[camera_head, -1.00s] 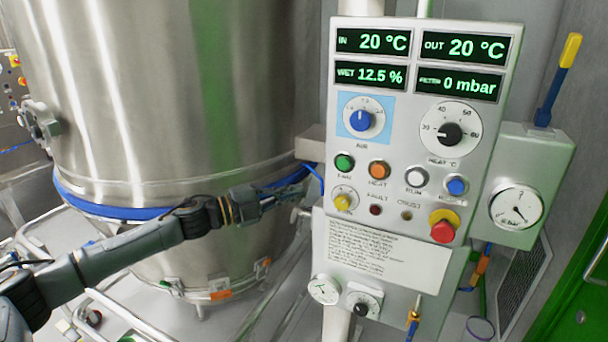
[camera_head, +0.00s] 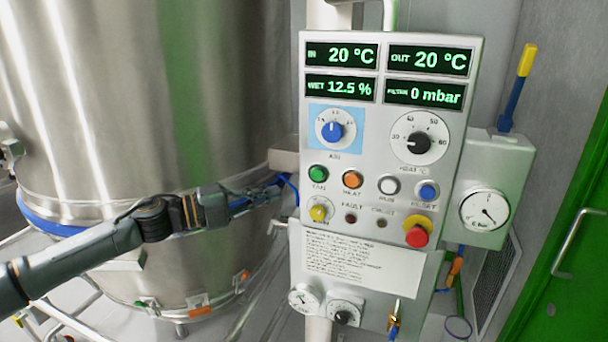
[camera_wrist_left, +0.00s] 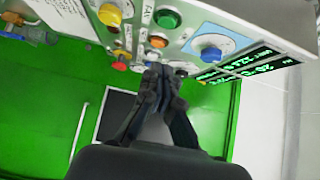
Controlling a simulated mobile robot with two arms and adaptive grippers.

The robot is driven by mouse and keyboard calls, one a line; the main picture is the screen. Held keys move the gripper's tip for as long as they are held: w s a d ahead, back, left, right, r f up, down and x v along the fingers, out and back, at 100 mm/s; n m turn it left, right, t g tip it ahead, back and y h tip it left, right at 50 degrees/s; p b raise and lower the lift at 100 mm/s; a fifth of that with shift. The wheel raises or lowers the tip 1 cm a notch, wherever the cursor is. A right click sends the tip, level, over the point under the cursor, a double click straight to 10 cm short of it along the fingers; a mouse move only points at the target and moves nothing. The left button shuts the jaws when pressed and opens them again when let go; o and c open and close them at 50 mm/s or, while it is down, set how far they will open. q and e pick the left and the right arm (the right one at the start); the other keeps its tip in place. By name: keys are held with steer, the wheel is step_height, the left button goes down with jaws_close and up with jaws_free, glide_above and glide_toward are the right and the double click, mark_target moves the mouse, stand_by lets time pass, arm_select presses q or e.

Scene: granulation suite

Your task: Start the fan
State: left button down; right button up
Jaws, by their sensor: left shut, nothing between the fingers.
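The control panel (camera_head: 380,130) has a green button (camera_head: 318,173) labelled FAN at the left of its button row. The green button also shows in the left wrist view (camera_wrist_left: 167,18). My left gripper (camera_head: 284,184) is shut and empty, just left of the panel's edge and slightly below the green button. In the left wrist view its closed fingertips (camera_wrist_left: 163,70) point toward the panel face, apart from the green button as far as I can tell. My right gripper is not in view.
An orange HEAT button (camera_head: 352,179) sits right beside the green one. A yellow knob (camera_head: 319,212) is below, and a red emergency button (camera_head: 416,235) is at lower right. The large steel vessel (camera_head: 130,100) stands behind my left arm. The displays (camera_head: 428,60) are lit.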

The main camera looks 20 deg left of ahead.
mark_target(322, 176)
arm_select(q)
steer(key=shift+w+d+p, duration=0.55)
steer(key=shift+w+d, duration=0.3)
steer(key=shift+w, duration=0.6)
steer(key=shift+w+d+p, duration=0.6)
steer(key=shift+w+d, duration=0.25)
steer(key=shift+w, duration=0.55)
steer(key=shift+w+d+p, duration=0.55)
steer(key=shift+w+d, duration=0.3)
steer(key=shift+w, duration=0.6)
